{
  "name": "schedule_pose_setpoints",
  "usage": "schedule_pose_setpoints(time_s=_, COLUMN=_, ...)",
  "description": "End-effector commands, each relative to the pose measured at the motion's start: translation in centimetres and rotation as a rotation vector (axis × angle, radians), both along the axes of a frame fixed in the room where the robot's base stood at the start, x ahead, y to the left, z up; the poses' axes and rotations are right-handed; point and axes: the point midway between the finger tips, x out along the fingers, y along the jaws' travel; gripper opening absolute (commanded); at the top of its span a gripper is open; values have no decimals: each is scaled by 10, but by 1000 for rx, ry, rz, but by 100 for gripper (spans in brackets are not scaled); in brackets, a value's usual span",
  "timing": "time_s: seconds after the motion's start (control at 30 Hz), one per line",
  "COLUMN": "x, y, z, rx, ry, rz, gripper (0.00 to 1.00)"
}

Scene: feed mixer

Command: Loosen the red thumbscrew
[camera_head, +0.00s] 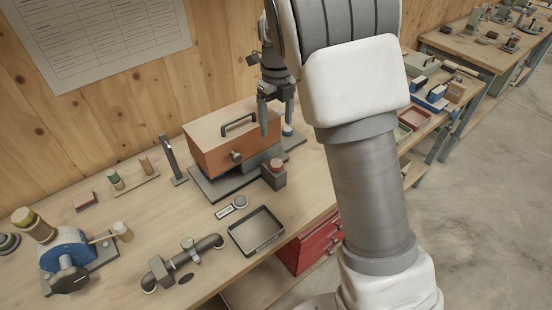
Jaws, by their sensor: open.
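A brown-orange box (228,140) with a dark top handle (238,123) sits on a grey base plate (209,193) on the bench. A small dark knob (236,156) is on its front. A small reddish knob (276,163) tops a dark block (273,180) at the box's front right; it may be the red thumbscrew, but its shape is too small to be sure. My gripper (276,121) points down with its fingers apart and empty. It appears at the box's right end, above the reddish knob in the picture; the height between them is unclear.
A blue-topped knob (288,130) stands right of the box. An upright grey post (171,158) is to its left. A dark tray (257,231), a pipe piece (182,262) and a blue machine (67,250) lie nearer.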

Motion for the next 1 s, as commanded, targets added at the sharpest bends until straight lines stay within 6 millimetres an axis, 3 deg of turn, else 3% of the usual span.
schedule_pose_setpoints(time_s=0.3, x=-1, y=-1, z=-72, rx=-1, ry=5, rz=2, gripper=83)
schedule_pose_setpoints(time_s=0.53, x=-1, y=-1, z=-116, rx=-1, ry=4, rz=1, gripper=83)
schedule_pose_setpoints(time_s=0.7, x=-1, y=-1, z=-136, rx=0, ry=2, rz=2, gripper=83)
schedule_pose_setpoints(time_s=1.0, x=0, y=0, z=-143, rx=0, ry=0, rz=3, gripper=83)
